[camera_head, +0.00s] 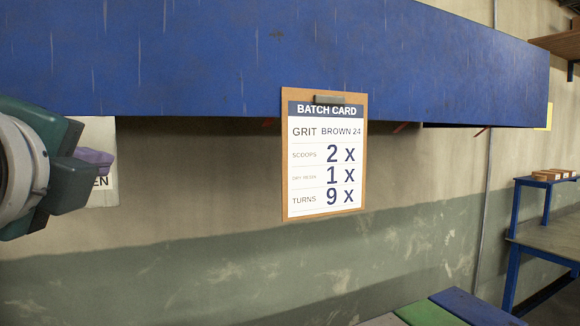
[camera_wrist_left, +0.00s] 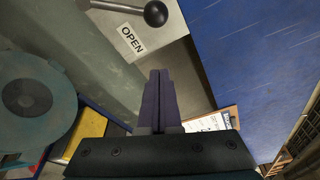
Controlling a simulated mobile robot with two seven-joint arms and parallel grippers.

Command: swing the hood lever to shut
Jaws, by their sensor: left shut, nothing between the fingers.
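The hood lever (camera_wrist_left: 125,8) shows at the top of the left wrist view as a metal rod ending in a dark ball knob (camera_wrist_left: 155,13). It lies above a white OPEN label (camera_wrist_left: 132,40). My left gripper (camera_wrist_left: 160,74) has its purple fingers pressed together, empty, pointing toward the label and apart from the knob. In the head view the left gripper (camera_head: 108,161) is at the left edge, in front of the label (camera_head: 103,192), whose last letters show. The lever is not visible in the head view. My right gripper is in neither view.
A long blue overhead panel (camera_head: 250,55) spans the head view, with a batch card on a clipboard (camera_head: 325,205) hanging in front. A blue-framed bench (camera_head: 548,238) stands at right. Green and blue surfaces (camera_head: 470,305) lie low at front. Space below the card looks clear.

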